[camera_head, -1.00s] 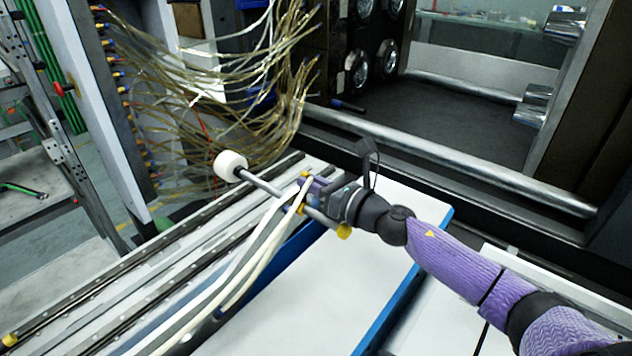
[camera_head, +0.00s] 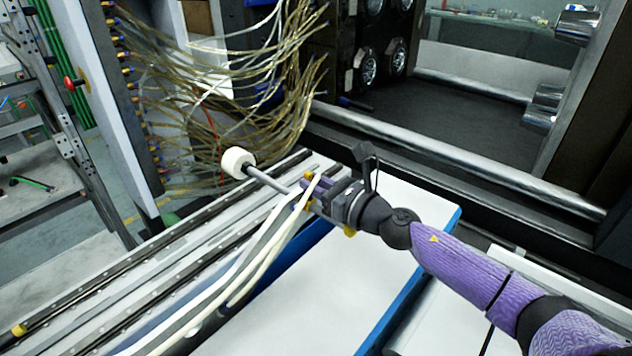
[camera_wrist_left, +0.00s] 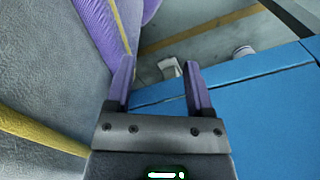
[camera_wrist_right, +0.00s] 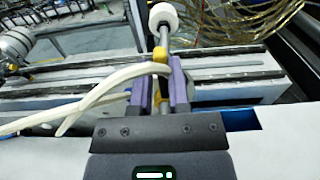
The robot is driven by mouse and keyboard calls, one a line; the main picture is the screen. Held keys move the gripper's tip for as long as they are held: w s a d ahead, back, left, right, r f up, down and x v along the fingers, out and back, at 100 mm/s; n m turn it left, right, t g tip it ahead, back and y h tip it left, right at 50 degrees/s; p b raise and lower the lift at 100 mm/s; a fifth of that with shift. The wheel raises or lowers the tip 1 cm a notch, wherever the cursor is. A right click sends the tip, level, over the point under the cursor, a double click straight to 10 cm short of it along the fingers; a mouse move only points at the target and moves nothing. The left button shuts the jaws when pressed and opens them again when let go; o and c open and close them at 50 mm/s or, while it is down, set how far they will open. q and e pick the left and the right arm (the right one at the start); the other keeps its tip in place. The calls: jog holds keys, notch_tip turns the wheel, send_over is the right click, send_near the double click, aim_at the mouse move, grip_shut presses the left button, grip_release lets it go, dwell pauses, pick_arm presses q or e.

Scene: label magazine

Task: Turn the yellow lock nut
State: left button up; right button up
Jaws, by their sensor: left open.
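The metal rod (camera_head: 268,180) has a white roller (camera_head: 237,162) at its far end and runs back toward my right gripper (camera_head: 308,184). A yellow collar, which looks like the lock nut (camera_wrist_right: 161,54), sits on the rod at the right fingertips in the right wrist view. My right gripper (camera_wrist_right: 157,66) has its purple fingers on either side of the rod, fairly close together. I cannot tell whether they press on the yellow part. More yellow (camera_head: 350,231) shows below the gripper, mostly hidden. My left gripper (camera_wrist_left: 157,72) is open and empty, beside a blue surface; the head view does not show it.
Pale tubes (camera_head: 262,245) run from the rod area toward the lower left. Long rails (camera_head: 130,285) lie on the left. A white panel with blue edges (camera_head: 320,290) is under my right arm. Many yellowish hoses (camera_head: 235,95) hang behind the roller. A metal bar (camera_head: 480,165) crosses at the right.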

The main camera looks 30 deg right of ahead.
jog(key=o, duration=0.3)
jog(key=v, duration=1)
jog(key=shift+b, duration=0.35)
